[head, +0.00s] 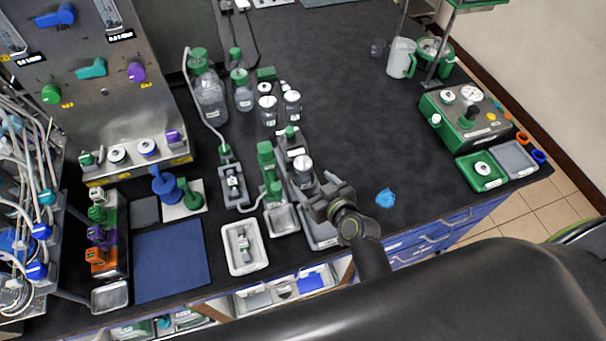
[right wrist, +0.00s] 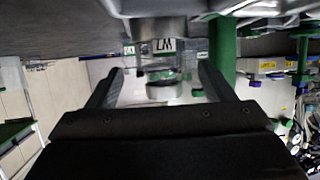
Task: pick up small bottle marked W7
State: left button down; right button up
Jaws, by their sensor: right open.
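The small bottle marked W7 (right wrist: 163,46) shows upside down in the right wrist view, its label facing my camera and its pale round cap below the label. In the head view a small white-capped bottle (head: 303,167) stands just beyond my right gripper and looks like the same one; its label cannot be read there. My right gripper (right wrist: 161,72) is open, with one finger on each side of the bottle's cap and neck area. I cannot tell whether a finger touches it. In the head view the gripper (head: 318,197) hides the bottle's lower front. My left gripper is not in view.
A green column (head: 267,163) stands close to the left of the bottle. Several capped bottles (head: 268,108) stand behind. A blue crumpled piece (head: 385,198) lies to the right, where the dark bench (head: 400,140) is mostly clear.

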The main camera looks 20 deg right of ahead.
aim_at(308, 178)
jog(key=shift+r+x, duration=0.2)
jog(key=shift+x, duration=2.5)
jog(key=shift+w+a, duration=0.1)
jog(key=shift+r, duration=0.1)
jog(key=shift+c, duration=1)
jog(key=c, duration=0.9)
jog(key=shift+c, duration=0.2)
